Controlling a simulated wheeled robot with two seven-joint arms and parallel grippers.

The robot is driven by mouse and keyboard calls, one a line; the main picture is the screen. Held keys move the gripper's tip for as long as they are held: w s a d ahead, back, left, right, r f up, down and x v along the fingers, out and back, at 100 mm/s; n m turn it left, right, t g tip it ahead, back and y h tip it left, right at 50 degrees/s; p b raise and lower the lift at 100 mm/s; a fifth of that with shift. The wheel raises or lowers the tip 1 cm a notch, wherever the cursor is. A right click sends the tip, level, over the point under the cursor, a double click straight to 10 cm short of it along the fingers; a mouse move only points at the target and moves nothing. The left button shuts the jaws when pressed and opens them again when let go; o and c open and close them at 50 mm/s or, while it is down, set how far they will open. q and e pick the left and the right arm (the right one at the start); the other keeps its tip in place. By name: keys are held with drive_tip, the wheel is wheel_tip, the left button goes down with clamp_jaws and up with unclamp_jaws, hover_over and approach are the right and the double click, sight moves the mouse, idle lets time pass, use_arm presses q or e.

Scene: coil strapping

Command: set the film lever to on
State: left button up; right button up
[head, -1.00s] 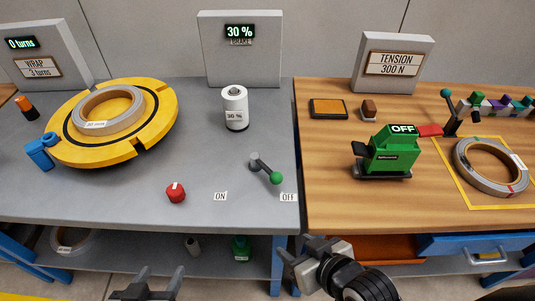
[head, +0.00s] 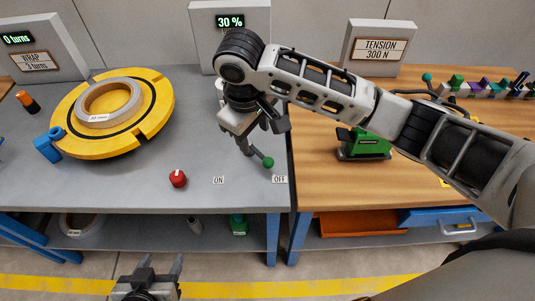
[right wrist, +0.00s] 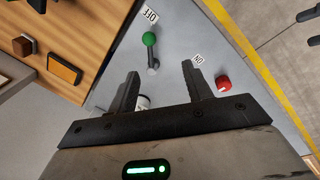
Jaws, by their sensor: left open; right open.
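The film lever is a short dark arm with a green knob (head: 268,162) on the grey table. Its knob points toward the OFF label (head: 280,180), away from the ON label (head: 218,180). It also shows in the right wrist view (right wrist: 149,40), ahead of and between the fingers. My right gripper (head: 266,138) is open and empty, fingers pointing down just above the lever; its arm hides the lever's base partly. It shows open in the right wrist view (right wrist: 160,70). My left gripper (head: 161,265) is open and empty in front of the table, low in the head view.
A red knob (head: 178,178) stands left of the ON label. The yellow turntable (head: 155,115) with a coil is at the left. A green tool (head: 360,147) stands on the wooden table at the right, partly behind my right arm. Signs stand at the back.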

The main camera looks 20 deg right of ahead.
sight(268, 160)
drive_tip(key=shift+h, duration=0.3)
drive_tip(key=d+f, duration=0.1)
drive_tip(key=f, duration=0.3)
drive_tip(key=w+d+f, duration=0.1)
drive_tip(key=f, duration=0.4)
drive_tip(key=w+d+f, duration=0.1)
drive_tip(key=f, duration=0.4)
drive_tip(key=shift+w+d+f, duration=0.1)
drive_tip(key=shift+w+d, duration=0.1)
drive_tip(key=shift+d, duration=0.1)
